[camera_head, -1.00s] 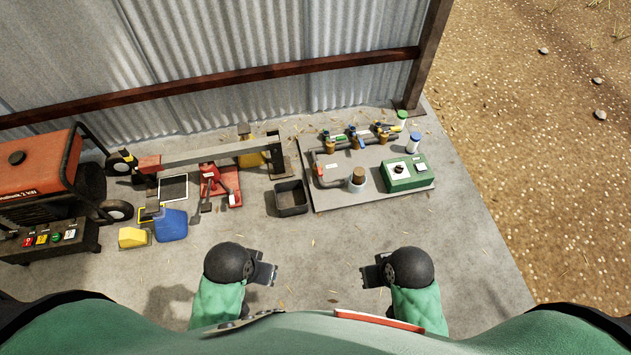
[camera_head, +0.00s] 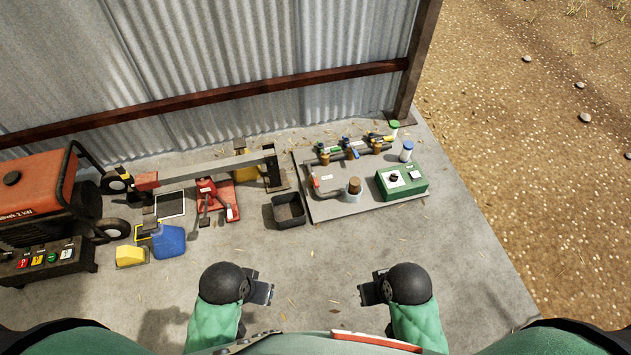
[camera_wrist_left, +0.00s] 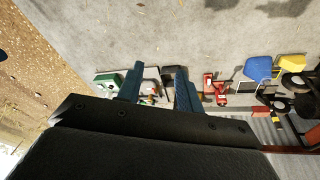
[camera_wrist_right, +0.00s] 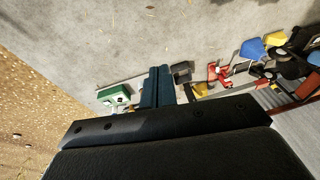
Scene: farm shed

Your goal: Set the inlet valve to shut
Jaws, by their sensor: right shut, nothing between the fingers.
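A grey board (camera_head: 331,208) on the concrete floor carries a pipe run with several coloured valve handles (camera_head: 350,146). A red-handled valve (camera_head: 316,180) sits on the pipe at the board's left side. I cannot tell which valve is the inlet or read its labels. My left gripper (camera_head: 271,290) is in front of the board, well short of it. The left wrist view shows its fingers (camera_wrist_left: 157,85) apart with nothing between them. My right gripper (camera_head: 362,292) is also short of the board. Its fingers (camera_wrist_right: 157,85) are together and empty in the right wrist view.
A green box with a knob (camera_head: 402,181) stands at the board's right. A black bin (camera_head: 289,209) is left of the board. A red jack (camera_head: 217,200), a blue jug (camera_head: 168,240) and a generator (camera_head: 40,195) lie further left. Bare floor lies before the board.

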